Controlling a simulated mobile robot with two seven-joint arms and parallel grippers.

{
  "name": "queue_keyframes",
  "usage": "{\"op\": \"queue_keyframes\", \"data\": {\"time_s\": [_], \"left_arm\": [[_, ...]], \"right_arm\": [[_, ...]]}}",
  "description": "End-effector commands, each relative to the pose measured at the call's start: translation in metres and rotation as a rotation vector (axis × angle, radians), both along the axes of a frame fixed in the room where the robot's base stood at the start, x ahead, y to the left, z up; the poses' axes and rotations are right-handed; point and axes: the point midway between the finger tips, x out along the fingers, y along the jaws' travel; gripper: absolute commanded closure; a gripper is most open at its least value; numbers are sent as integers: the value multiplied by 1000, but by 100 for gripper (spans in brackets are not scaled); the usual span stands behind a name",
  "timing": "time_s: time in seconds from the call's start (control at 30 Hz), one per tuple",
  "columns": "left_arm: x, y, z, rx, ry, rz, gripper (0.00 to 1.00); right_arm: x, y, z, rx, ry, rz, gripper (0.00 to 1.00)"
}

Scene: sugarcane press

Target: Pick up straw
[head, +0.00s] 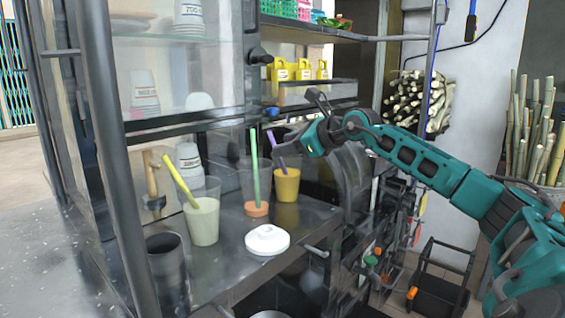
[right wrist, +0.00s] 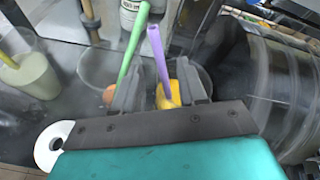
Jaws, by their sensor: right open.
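A purple straw (head: 275,149) leans in a cup of yellow-orange drink (head: 286,187) on the metal counter. In the right wrist view the purple straw (right wrist: 157,58) shows in the gap between the fingers of my open right gripper (right wrist: 160,88), in front of the yellow drink (right wrist: 172,94). A green straw (head: 254,165) stands in a clear cup with a little orange drink (head: 257,208); it also shows by the left finger in the right wrist view (right wrist: 132,45). A yellow straw (head: 181,180) leans in a cup of pale green juice (head: 202,220). My right gripper (head: 286,153) is close to the purple straw; contact is unclear.
A white round lid-like piece (head: 267,240) and a dark cylinder (head: 168,270) are on the counter. A glass shelf with stacked cups (head: 145,92) is above. The dark press drum (right wrist: 285,85) is close to the gripper's right. A dark post (head: 112,150) rises at the front left.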

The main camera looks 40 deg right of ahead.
Motion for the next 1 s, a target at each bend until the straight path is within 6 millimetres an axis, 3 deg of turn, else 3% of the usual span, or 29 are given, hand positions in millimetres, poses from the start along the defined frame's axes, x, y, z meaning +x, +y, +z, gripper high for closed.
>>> {"op": "queue_keyframes", "data": {"time_s": [0.2, 0.33, 0.67, 1.0], "left_arm": [[1, 2, 13, 3, -13, 6, 57], [-1, 4, 10, 9, -6, 8, 57], [-3, 5, 7, 11, 0, 8, 57], [-3, 6, 8, 13, -3, 7, 57]], "right_arm": [[26, 5, -2, 5, -2, 2, 58], [38, 5, -9, 5, -2, 1, 58], [44, 5, -14, -1, 0, 1, 58], [44, 5, -13, 0, 0, 1, 88]]}}
